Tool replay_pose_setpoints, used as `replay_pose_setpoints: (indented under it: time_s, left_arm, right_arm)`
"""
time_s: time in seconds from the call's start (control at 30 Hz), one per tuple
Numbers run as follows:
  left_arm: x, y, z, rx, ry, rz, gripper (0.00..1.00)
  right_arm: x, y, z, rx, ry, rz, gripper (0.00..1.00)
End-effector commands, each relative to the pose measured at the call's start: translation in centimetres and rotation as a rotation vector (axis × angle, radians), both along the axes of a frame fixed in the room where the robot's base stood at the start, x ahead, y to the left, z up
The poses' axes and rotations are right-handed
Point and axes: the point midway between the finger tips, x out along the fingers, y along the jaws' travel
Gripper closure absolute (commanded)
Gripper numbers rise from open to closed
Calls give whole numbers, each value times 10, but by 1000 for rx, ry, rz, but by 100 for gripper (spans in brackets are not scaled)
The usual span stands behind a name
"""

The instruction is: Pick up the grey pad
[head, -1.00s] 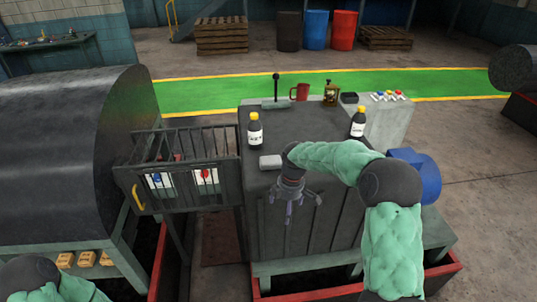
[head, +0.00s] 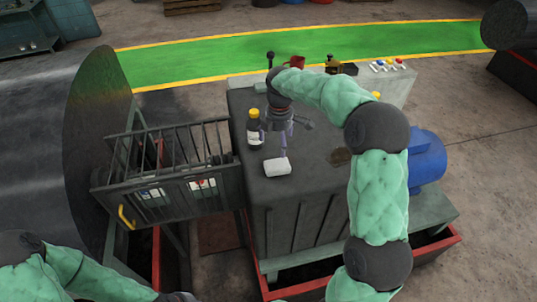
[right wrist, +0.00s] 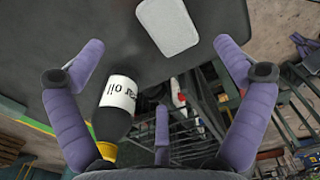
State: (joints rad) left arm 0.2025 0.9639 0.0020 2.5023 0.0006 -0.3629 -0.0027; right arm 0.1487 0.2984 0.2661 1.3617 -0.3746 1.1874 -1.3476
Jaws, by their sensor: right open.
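The grey pad (head: 277,167) is a small, light grey block with rounded corners, lying flat near the front left of the dark machine top (head: 312,178). It also shows at the top of the right wrist view (right wrist: 168,27). My right gripper (head: 281,148) is over the machine top, just behind and above the pad in the head view. Its purple fingers are spread and empty, and I see no contact with the pad. Of my left arm, only the end of the forearm and a bit of what may be the gripper (head: 178,297) show at the bottom edge.
A dark bottle with a yellow cap (head: 254,128) stands close to the left of my right gripper; it also shows in the right wrist view (right wrist: 116,105). A second yellow cap (head: 376,95) shows behind my right arm. A barred gate (head: 165,175) adjoins the machine's left side.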

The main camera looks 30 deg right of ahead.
Motion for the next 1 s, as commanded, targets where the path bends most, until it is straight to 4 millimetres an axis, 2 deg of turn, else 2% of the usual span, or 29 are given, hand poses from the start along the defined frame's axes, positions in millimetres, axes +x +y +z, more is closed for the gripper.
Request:
replay_pose_setpoints:
  time_s: [0.17,0.5,0.77,1.0]
  left_arm:
    - [-1,0,1,-1,3,-1,100]
    - [-1,0,7,0,2,-1,100]
    - [-1,0,11,0,2,-1,100]
    - [-1,0,23,0,1,0,100]
  right_arm:
    - [0,0,-1,0,0,-1,0]
    - [-1,0,-45,1,3,0,0]
    - [-2,1,-62,0,2,0,0]
    - [-5,4,-95,1,3,0,0]
